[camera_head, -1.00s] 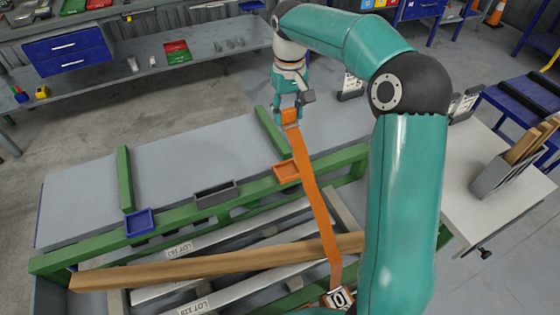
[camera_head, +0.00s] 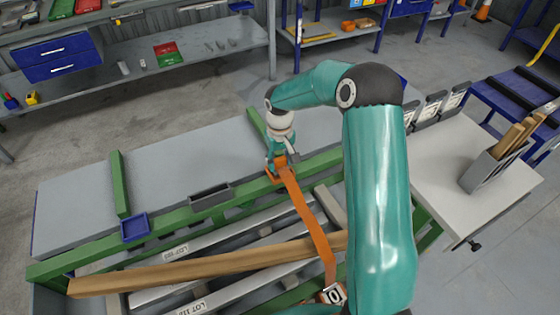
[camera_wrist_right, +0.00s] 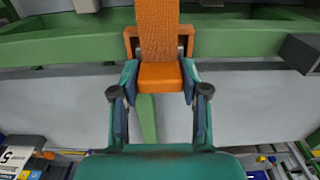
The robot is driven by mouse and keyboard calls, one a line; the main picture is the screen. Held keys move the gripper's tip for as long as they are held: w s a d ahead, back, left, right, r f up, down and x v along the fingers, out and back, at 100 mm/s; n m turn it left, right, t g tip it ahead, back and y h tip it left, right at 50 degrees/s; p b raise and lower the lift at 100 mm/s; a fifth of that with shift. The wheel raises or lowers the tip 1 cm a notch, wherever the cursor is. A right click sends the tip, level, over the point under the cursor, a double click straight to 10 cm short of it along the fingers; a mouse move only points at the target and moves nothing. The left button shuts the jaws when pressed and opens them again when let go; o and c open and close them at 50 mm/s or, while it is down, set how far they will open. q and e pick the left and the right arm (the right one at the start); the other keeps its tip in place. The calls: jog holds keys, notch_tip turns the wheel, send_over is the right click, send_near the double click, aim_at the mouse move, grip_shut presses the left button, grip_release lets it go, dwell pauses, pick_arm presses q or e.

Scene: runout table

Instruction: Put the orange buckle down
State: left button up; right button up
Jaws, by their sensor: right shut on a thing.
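My right gripper (camera_head: 277,161) is over the green rail (camera_head: 180,217), at the small orange tray (camera_head: 271,178). It is shut on the orange buckle (camera_head: 283,164), from which an orange strap (camera_head: 312,222) runs down to a fitting marked 10 (camera_head: 333,294). In the right wrist view the buckle (camera_wrist_right: 160,76) sits between the fingertips of the gripper (camera_wrist_right: 160,85), with the strap (camera_wrist_right: 157,28) leading away. The tray's rim (camera_wrist_right: 130,42) shows behind the buckle. Whether the buckle touches the tray I cannot tell. My left gripper is out of view.
A blue tray (camera_head: 134,228) and a dark grey tray (camera_head: 211,194) sit along the rail to the left. A wooden beam (camera_head: 190,270) lies across grey bars in front. A white table (camera_head: 440,180) stands to the right. The grey tabletop (camera_head: 185,165) behind the rail is mostly bare.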

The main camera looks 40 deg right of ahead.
aim_at(280, 159)
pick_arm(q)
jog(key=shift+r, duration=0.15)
pick_arm(e)
jog(key=shift+f, duration=0.7)
jog(key=o, duration=1.2)
jog(key=shift+o, duration=0.2)
jog(key=shift+r, duration=0.4)
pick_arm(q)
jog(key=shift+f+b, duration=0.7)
pick_arm(e)
notch_tip(280, 159, up, 11)
jog(key=shift+r, duration=0.2)
